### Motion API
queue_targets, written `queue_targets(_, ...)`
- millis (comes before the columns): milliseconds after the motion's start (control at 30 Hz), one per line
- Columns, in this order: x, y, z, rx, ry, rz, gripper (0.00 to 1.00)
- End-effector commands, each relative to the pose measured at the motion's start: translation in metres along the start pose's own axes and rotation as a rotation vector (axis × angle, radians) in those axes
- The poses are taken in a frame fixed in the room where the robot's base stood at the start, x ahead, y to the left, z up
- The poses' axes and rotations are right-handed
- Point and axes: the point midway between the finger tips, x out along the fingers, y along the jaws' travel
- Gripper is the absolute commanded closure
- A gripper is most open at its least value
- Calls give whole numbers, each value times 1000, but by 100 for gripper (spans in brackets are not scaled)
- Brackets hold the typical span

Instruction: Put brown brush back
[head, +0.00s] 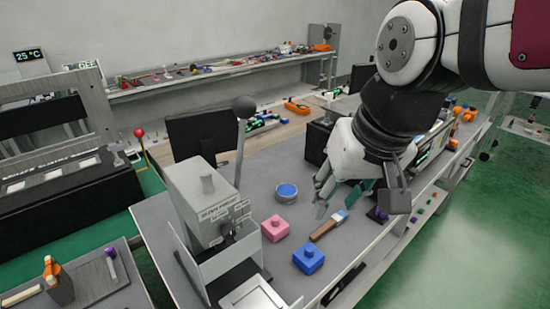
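The brown brush (325,231) lies flat on the grey table (262,187), its brown handle toward the lower left and its blue-and-pale tip toward the upper right. My gripper (360,199) hangs above the table, just up and right of the brush and apart from it. Its fingers look spread, with nothing clearly held. Teal-green pieces show between the fingers; I cannot tell whether they belong to the gripper or lie behind it. A round blue-rimmed container (287,192) stands left of the gripper.
A pink block (275,229) and a blue block (308,259) sit near the brush. A grey lever box (208,202) with an upright lever stands at left. A dark monitor (203,137) stands behind.

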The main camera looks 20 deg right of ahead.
Motion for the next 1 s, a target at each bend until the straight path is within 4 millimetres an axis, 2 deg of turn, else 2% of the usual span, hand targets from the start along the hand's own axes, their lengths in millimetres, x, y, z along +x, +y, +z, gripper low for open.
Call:
queue_targets(100,-11,-1,24,-113,50,14,64)
queue_targets(300,-15,-1,42,-202,83,33,64)
queue_targets(1000,-16,0,42,-207,84,34,64)
